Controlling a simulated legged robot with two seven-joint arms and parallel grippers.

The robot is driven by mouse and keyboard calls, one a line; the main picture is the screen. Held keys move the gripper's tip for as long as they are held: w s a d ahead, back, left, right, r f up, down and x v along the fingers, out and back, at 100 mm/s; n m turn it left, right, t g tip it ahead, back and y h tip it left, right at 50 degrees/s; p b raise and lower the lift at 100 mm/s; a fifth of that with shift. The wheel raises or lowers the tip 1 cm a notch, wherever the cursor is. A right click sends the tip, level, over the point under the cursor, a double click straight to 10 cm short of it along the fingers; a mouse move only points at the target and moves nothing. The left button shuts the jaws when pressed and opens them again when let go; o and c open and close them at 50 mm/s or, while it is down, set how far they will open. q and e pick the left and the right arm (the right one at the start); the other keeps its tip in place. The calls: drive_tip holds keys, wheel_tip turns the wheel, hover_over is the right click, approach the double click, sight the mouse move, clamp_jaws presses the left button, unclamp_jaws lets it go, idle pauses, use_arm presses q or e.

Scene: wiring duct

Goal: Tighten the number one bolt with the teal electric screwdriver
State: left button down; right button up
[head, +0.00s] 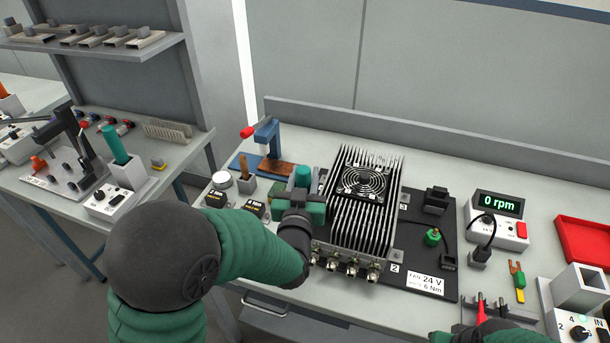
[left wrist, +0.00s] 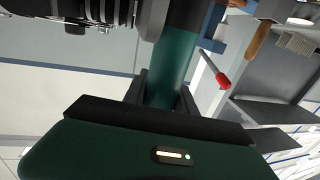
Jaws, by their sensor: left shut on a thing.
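My left gripper (head: 303,203) is shut on the teal electric screwdriver (head: 303,176), at the left side of the finned heat-sink unit (head: 350,215). In the left wrist view the screwdriver's teal body (left wrist: 176,62) stands between the two dark fingers (left wrist: 160,92). Its tip is hidden in both views. Mounting corners marked 2 (head: 395,268) and 3 (head: 404,200) show at the unit's right side. No bolt marked 1 can be made out; my gripper and arm cover the unit's left side.
A blue press with a red knob (head: 247,132) stands behind my left gripper. Right of the unit are a green-knobbed part (head: 432,237), a 0 rpm display (head: 498,204) and a red tray (head: 582,241). Another teal cylinder (head: 115,145) stands on the left bench.

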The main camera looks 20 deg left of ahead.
use_arm(q)
drive_tip(key=shift+r+p, duration=1.85)
drive_tip(key=shift+r, duration=1.1)
